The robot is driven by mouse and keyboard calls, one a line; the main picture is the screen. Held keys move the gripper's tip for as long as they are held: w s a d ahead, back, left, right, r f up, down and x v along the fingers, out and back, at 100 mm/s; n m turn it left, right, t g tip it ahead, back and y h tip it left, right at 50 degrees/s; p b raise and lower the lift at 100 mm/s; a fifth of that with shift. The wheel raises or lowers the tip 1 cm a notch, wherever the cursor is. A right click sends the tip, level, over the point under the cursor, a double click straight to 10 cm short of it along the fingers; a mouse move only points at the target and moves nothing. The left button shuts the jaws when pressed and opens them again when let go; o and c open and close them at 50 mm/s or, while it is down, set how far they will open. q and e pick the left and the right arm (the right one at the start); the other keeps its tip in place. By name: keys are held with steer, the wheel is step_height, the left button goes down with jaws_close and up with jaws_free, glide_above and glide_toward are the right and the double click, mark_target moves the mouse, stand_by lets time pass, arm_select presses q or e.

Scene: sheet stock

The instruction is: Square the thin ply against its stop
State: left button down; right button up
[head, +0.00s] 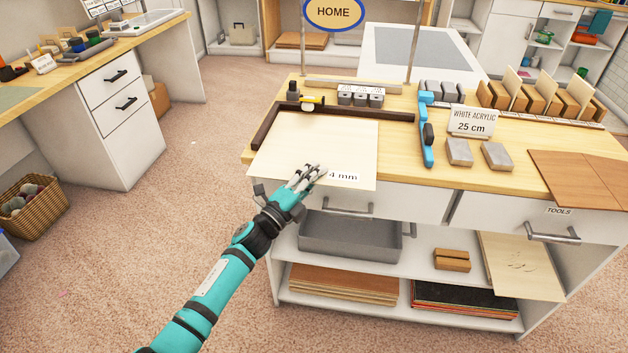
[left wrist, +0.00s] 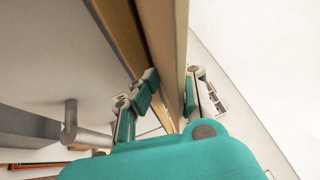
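The thin ply (head: 318,148) is a pale square sheet with a "4 mm" label on its front right part. It lies flat on the workbench, with its front edge at or over the bench's front edge. Its stop (head: 365,112) is a dark brown L-shaped fence along the ply's back and left. Any gap between them is too small to tell. My left gripper (head: 303,178) is at the ply's front edge. In the left wrist view my left gripper (left wrist: 168,98) has parted fingers, one on each side of a wooden edge. My right gripper is out of view.
A yellow-and-black tool (head: 311,101) and small grey blocks (head: 360,95) stand at the back. A blue tool (head: 427,135), a "WHITE ACRYLIC" sign (head: 471,121) and grey blocks (head: 459,152) are to the right. Drawer handles (head: 348,208) stick out below the bench top.

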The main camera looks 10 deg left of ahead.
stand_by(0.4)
arm_select(q)
steer(key=shift+f, duration=0.1)
steer(key=c, duration=1.4)
jaws_free()
steer(key=shift+f, duration=0.1)
steer(key=shift+s, duration=0.15)
